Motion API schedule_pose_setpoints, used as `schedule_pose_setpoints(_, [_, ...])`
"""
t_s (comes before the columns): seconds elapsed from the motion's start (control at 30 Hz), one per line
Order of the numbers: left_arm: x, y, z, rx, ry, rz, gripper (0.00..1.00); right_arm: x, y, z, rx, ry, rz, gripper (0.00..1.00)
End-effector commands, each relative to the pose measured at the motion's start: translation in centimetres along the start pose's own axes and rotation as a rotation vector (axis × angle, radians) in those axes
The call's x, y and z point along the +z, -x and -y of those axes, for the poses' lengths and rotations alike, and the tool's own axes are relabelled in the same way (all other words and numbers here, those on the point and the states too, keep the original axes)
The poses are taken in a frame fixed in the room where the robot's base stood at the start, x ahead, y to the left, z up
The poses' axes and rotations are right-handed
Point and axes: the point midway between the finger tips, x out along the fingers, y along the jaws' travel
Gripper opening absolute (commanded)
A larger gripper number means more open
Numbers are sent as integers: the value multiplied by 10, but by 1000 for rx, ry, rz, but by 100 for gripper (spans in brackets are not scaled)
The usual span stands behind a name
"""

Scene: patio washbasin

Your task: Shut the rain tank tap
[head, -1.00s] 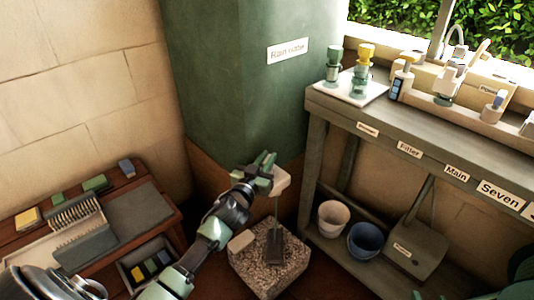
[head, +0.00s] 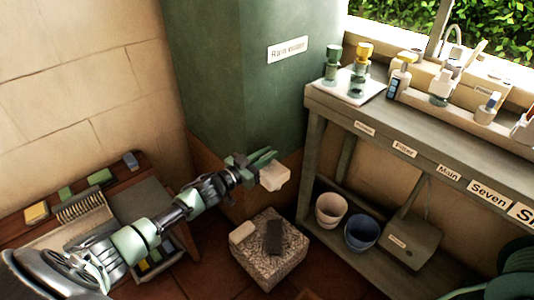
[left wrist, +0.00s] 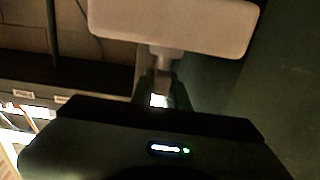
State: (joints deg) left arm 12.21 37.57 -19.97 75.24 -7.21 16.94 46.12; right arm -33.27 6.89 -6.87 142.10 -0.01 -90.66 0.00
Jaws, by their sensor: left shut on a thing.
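The rain tank (head: 240,90) is the tall green column with a white label. A pale block-shaped tap part (head: 273,178) sticks out low at the tank's front. My left gripper (head: 258,160) is at this part, its fingers closed at the tap. In the left wrist view the pale part (left wrist: 175,22) spans the top, with a short stem (left wrist: 165,62) running down to my gripper (left wrist: 160,98). The fingers hide most of the gripped piece. No water stream shows under the tap. My right gripper is not seen.
A speckled stone block (head: 268,262) with a dark plate stands on the floor below the tap. A grey shelf bench (head: 410,135) with labels and bottles is at right, with pots (head: 331,209) underneath. A wooden side table (head: 120,175) is at left.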

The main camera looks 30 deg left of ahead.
Motion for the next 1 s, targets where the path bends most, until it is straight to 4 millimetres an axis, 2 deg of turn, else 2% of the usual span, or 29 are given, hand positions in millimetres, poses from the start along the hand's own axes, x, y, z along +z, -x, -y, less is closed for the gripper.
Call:
schedule_pose_setpoints(0.03, [-5,-1,3,5,-5,-6,0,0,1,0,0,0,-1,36])
schedule_pose_setpoints(0.57, [-5,-2,2,23,-1,-8,0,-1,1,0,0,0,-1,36])
schedule_pose_setpoints(0.6, [-5,-2,2,23,-1,-8,27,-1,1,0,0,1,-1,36])
schedule_pose_setpoints(0.63, [-4,-2,2,23,-1,-7,35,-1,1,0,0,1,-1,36])
schedule_pose_setpoints(0.67, [-4,-1,2,23,-1,-7,37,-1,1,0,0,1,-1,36])
schedule_pose_setpoints(1.0, [-1,2,1,25,0,-1,37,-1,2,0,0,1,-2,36])
